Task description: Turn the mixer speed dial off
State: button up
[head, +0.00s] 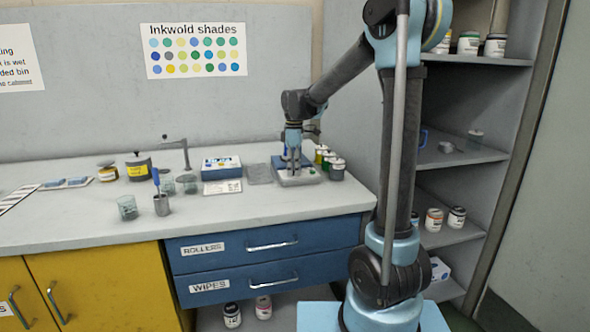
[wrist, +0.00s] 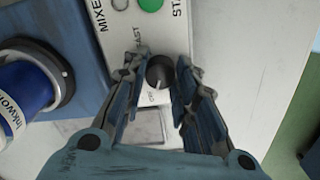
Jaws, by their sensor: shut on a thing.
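The mixer speed dial (wrist: 159,72) is a small dark round knob on the pale mixer panel (wrist: 126,22). "FAST" is printed above it and small lettering, seemingly "OFF", below. A light mark shows towards the knob's lower side, but its exact setting is too small to tell. My gripper (wrist: 161,70) has one finger on each side of the dial and is shut on it. In the head view my gripper (head: 293,170) points down over the mixer base (head: 300,181) on the counter; the dial is hidden there.
A green button (wrist: 150,4) sits just above the dial. A blue Inkwold container (wrist: 25,88) stands left of the panel. In the head view, several small jars (head: 337,168) stand close right of the mixer, and a blue-and-white box (head: 221,163) lies to its left.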

jog(key=shift+w+d, duration=0.1)
jog(key=shift+w, duration=0.1)
jog(key=o, duration=1)
jog(key=shift+o, duration=0.2)
jog(key=shift+s, duration=0.1)
jog(key=shift+r, duration=0.1)
notch_tip(320, 180, up, 12)
